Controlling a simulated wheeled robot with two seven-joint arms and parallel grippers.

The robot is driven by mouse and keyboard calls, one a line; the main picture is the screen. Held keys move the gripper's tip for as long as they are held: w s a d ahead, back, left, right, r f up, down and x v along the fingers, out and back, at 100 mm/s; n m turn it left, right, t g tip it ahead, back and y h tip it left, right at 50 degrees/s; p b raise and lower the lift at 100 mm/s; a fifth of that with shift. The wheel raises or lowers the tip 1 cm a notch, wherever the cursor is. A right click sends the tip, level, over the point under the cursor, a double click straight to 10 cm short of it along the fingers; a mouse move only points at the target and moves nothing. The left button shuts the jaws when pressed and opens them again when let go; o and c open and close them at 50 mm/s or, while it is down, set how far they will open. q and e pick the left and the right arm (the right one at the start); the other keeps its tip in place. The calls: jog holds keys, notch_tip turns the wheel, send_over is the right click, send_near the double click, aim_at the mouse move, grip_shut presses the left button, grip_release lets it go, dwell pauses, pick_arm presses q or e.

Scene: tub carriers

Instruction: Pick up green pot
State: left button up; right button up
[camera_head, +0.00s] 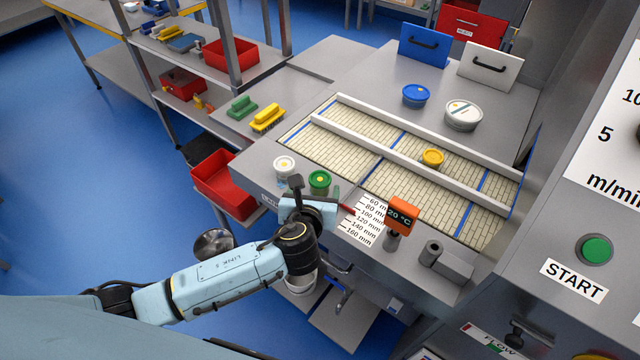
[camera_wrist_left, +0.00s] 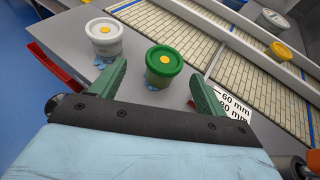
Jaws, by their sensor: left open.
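The green pot (camera_head: 319,180) has a green lid with a yellow spot and stands upright on the grey bench near its front edge. My left gripper (camera_head: 314,203) is close in front of the pot. In the left wrist view its two green fingers are spread apart and empty, with the pot ahead, between the lines of the fingers. I cannot tell whether a fingertip touches it. My right gripper is not in view.
A white-lidded pot (camera_head: 284,165) stands just left of the green pot. Behind them runs a slatted conveyor with white rails (camera_head: 400,150) and a yellow pot (camera_head: 433,157). An orange temperature display (camera_head: 401,213) and printed scale (camera_head: 366,222) are to the right. A red bin (camera_head: 226,185) hangs left.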

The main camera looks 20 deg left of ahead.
aim_at(319, 180)
pick_arm(q)
jog(key=x, duration=0.4)
jog(key=shift+w+d+r, duration=0.2)
jog(key=shift+d, duration=0.1)
jog(key=shift+w+a+f, duration=0.1)
jog(key=shift+w+f, duration=0.1)
jog(key=shift+w, duration=0.25)
jog(key=c, duration=1.1)
